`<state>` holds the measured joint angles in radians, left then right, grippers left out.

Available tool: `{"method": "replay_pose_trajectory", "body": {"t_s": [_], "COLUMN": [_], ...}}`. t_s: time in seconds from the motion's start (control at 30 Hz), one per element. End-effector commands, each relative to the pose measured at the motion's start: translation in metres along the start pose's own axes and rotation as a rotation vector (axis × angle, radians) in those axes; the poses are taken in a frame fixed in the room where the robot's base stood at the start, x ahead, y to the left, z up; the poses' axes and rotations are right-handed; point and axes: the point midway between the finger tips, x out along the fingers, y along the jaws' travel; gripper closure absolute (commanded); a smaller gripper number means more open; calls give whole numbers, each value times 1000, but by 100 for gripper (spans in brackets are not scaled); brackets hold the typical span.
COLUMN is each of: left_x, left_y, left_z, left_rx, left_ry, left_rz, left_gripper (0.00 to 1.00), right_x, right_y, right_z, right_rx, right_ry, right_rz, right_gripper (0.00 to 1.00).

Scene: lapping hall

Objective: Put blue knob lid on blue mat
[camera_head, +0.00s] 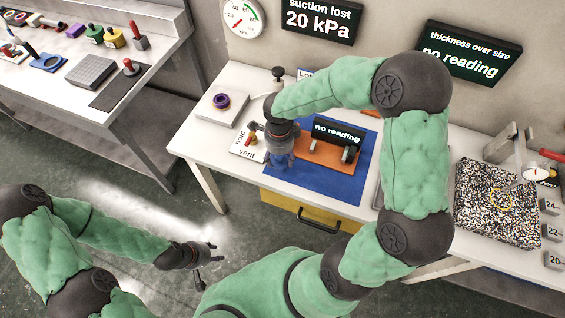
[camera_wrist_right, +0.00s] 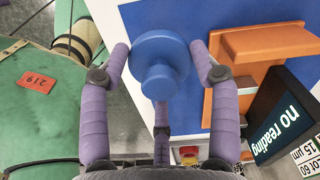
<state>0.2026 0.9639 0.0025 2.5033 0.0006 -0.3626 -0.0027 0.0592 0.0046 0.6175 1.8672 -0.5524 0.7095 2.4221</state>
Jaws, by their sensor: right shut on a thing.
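The blue knob lid (camera_wrist_right: 160,50) is a round disc with a knob facing the camera in the right wrist view. My right gripper (camera_wrist_right: 160,62) is shut on it, with purple fingers at its left and right sides. The blue mat (camera_head: 340,188) lies on the white table and shows behind the lid in the wrist view (camera_wrist_right: 200,20). In the head view my right gripper (camera_head: 280,160) points down over the mat's left part; the lid is hard to make out there. My left gripper (camera_head: 208,264) is open and empty over the floor, left of the table.
An orange stand (camera_head: 325,162) with a "no reading" display (camera_head: 337,132) occupies the mat's middle, close right of my right gripper. A hold/vent panel (camera_head: 245,145) and a white block with a purple ring (camera_head: 221,102) lie left. The mat's front strip is clear.

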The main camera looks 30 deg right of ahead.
Motion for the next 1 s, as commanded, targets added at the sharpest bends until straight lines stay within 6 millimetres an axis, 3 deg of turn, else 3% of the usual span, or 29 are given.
{"method": "replay_pose_trajectory", "body": {"t_s": [0.17, 0.4, 0.83, 0.87, 0.93, 1.0], "left_x": [2, 14, 18, 18, 17, 17], "left_y": [-1, -5, -6, -6, -6, -6], "left_z": [0, -1, -1, -1, -1, -1], "left_rx": [0, 0, 0, 0, 0, 0], "left_ry": [0, 0, 0, 0, 0, 0], "left_rz": [0, 0, 0, 0, 0, 0], "left_gripper": [60, 60, 60, 60, 60, 60], "right_x": [8, 40, 44, 45, 44, 44], "right_y": [-4, -4, -5, -4, -4, -4], "right_z": [-7, -9, -9, -9, -9, -9], "right_rx": [0, -1, 0, -1, -1, -1], "right_ry": [0, 0, -1, 0, 0, 0], "right_rz": [-1, 0, -3, -1, -1, -1], "right_gripper": [84, 84, 84, 35, 15, 14]}}
